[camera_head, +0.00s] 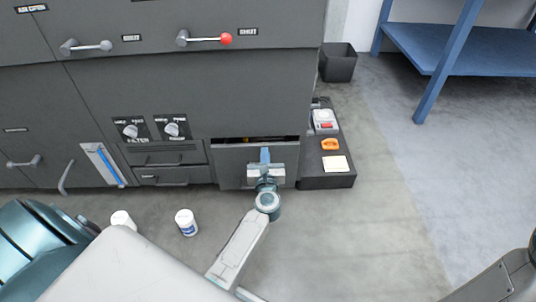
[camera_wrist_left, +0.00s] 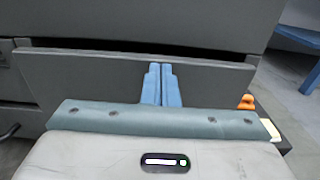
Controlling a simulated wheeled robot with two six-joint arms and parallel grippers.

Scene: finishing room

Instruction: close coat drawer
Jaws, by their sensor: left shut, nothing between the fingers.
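The coat drawer (camera_head: 228,171) is a grey front low in the dark cabinet. It stands a little out, with a dark gap along its top edge. The drawer front also shows in the left wrist view (camera_wrist_left: 90,77), with the gap above it. My left gripper (camera_head: 265,155) is at the middle of the drawer front, its blue fingers shut together and empty. In the left wrist view the fingers (camera_wrist_left: 161,84) lie against or just before the front; I cannot tell if they touch. Of my right arm only a dark part shows at the lower right of the head view; its gripper is out of view.
A low black platform (camera_head: 343,182) right of the drawer holds a small device (camera_head: 324,121), an orange item (camera_head: 330,144) and a pale pad (camera_head: 336,163). White canisters (camera_head: 186,222) stand on the floor in front. A black bin (camera_head: 338,64) and blue table (camera_head: 440,50) are behind.

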